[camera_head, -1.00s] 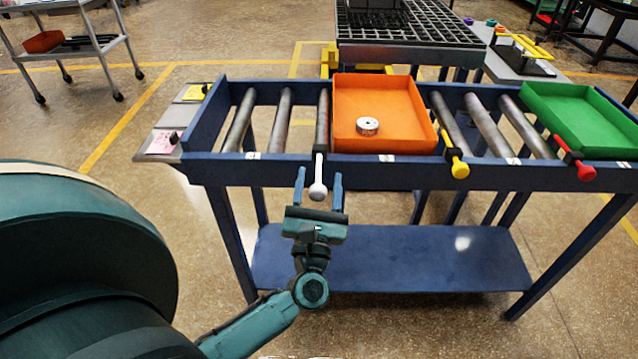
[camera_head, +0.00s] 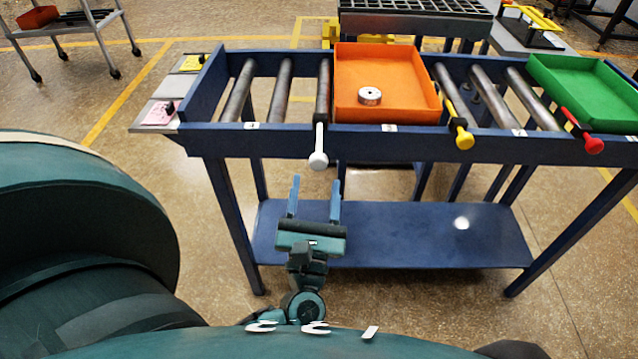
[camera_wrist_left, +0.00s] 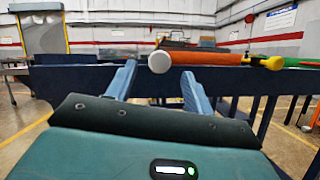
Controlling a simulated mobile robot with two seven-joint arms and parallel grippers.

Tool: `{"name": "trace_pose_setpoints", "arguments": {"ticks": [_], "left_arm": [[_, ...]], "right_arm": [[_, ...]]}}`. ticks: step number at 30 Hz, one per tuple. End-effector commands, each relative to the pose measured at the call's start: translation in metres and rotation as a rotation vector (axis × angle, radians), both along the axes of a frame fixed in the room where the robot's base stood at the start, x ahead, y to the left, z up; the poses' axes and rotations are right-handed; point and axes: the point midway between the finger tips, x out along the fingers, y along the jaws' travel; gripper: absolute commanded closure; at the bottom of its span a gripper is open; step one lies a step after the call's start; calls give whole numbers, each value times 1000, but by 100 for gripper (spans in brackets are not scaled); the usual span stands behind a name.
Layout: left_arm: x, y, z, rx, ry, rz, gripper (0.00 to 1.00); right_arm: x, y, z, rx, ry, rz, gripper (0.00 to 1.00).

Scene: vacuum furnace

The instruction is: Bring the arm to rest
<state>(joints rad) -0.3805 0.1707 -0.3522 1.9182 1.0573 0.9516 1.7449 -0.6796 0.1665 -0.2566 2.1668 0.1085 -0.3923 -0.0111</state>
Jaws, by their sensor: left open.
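My left gripper (camera_head: 314,198) is open and empty, in front of the blue roller table and below its front rail. Its fingers point toward the table. The white-knobbed lever (camera_head: 318,158) on the front rail hangs just beyond and above the fingertips, apart from them. In the left wrist view the two fingers (camera_wrist_left: 158,82) stand spread, with the white knob (camera_wrist_left: 160,62) beyond them and nothing between them. My right gripper is not in view.
The blue roller table (camera_head: 420,142) holds an orange tray (camera_head: 400,108) with a small white-and-red roll (camera_head: 369,96) and a green tray (camera_head: 590,88). A yellow lever (camera_head: 463,138) and a red lever (camera_head: 592,143) stick out in front. The lower shelf (camera_head: 420,235) is bare.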

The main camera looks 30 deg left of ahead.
Motion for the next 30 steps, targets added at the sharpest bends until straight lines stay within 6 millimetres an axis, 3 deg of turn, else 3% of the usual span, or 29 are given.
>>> {"name": "trace_pose_setpoints", "arguments": {"ticks": [8, 11, 13, 17, 22, 27, 30], "left_arm": [[0, -1, 1, 13, 6, -3, 48], [2, -11, 7, 127, 55, -22, 48], [3, -26, 13, 307, 128, -49, 48], [0, -68, 14, 850, 302, -112, 48], [-21, -111, -20, 1712, 469, -199, 48], [-54, -115, -65, 2452, 494, -306, 48], [-70, -107, -83, 2738, 465, -369, 48]], "right_arm": [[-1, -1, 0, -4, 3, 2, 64], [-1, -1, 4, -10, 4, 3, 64], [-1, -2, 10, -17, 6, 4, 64], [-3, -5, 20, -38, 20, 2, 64], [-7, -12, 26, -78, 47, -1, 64], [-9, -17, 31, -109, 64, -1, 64], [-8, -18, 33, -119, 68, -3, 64]]}}
